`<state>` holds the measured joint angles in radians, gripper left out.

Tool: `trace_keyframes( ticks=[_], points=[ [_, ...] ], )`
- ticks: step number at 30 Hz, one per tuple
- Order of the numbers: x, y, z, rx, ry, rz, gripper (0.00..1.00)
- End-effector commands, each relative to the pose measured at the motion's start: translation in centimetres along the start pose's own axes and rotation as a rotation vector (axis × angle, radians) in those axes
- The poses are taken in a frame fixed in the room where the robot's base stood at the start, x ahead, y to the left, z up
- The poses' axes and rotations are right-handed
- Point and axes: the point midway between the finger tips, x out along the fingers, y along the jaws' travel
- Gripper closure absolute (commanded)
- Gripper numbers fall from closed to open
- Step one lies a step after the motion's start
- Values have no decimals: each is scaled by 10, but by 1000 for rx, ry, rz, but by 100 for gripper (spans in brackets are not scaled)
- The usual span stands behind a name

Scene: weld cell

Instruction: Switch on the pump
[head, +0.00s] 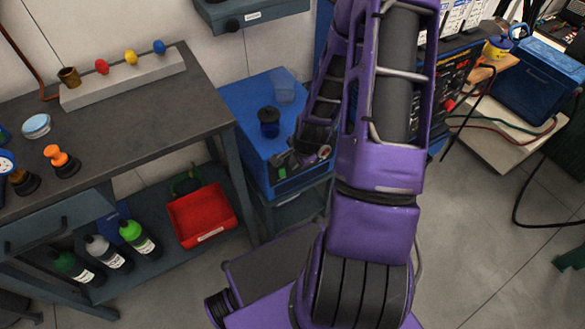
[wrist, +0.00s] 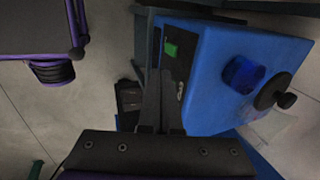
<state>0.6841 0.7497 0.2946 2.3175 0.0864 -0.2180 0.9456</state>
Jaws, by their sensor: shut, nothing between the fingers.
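In the head view my gripper (head: 280,160) is beside the unit's front, partly hidden by my arm.
A workbench (head: 130,108) stands left, with a red bin (head: 201,216) and several bottles on its lower shelf. A cart with a blue case (head: 535,85) and cables stands right. Bare floor (head: 480,240) lies front right.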

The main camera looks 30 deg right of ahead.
Motion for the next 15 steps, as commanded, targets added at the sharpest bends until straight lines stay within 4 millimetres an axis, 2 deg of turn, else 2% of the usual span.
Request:
trace_keyframes(
  ticks=[1,6,15],
  points=[
    [-8,-2,-1,0,1,-1,100],
    [-17,-3,0,0,0,-1,100],
    [-17,-3,0,0,0,0,100]
  ],
)
